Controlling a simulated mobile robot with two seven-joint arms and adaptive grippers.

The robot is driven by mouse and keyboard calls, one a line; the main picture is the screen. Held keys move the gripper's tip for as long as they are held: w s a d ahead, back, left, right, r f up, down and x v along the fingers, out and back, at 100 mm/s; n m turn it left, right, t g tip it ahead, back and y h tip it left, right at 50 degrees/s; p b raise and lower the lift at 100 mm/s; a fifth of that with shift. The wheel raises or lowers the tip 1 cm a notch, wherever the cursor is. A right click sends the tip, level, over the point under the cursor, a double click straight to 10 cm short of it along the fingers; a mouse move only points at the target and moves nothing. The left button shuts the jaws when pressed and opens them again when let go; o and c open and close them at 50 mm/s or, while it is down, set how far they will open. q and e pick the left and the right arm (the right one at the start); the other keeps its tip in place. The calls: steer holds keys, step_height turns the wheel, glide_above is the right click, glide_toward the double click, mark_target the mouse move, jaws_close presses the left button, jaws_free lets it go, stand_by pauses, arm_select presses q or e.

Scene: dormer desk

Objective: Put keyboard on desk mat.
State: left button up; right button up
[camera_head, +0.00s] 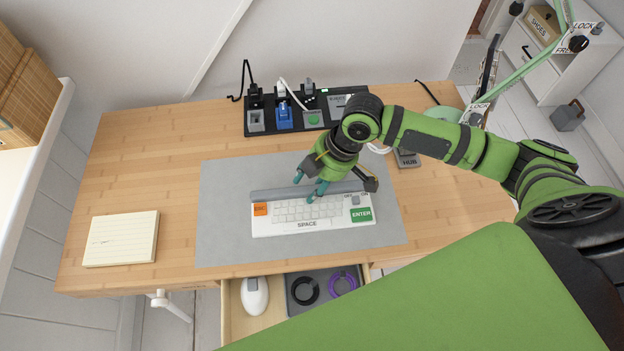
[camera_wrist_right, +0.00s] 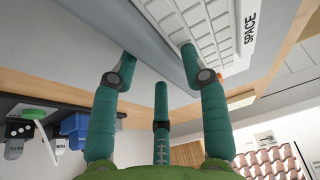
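The white keyboard (camera_head: 290,226), with a grey bar along its back, an orange key and a green ENTER key, appears to lie flat on the grey desk mat (camera_head: 225,210). My right gripper (camera_head: 309,188) is over the back middle of the keyboard, fingers pointing down. In the right wrist view the teal fingers (camera_wrist_right: 160,50) are spread, with the grey bar (camera_wrist_right: 155,30) passing between them and keys (camera_wrist_right: 215,30) by one fingertip. Whether the fingertips touch the keyboard cannot be told. My left gripper is out of view.
A power strip (camera_head: 320,127) with plugs stands behind the mat. A notepad (camera_head: 121,239) lies at left and a HUB box (camera_head: 408,159) at right. Below the front edge, an open drawer (camera_head: 236,310) holds a mouse (camera_head: 255,297) and a dark tray with rings.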

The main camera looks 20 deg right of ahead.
stand_by(0.3)
steer(key=v, duration=1.2)
steer(key=shift+r, duration=0.15)
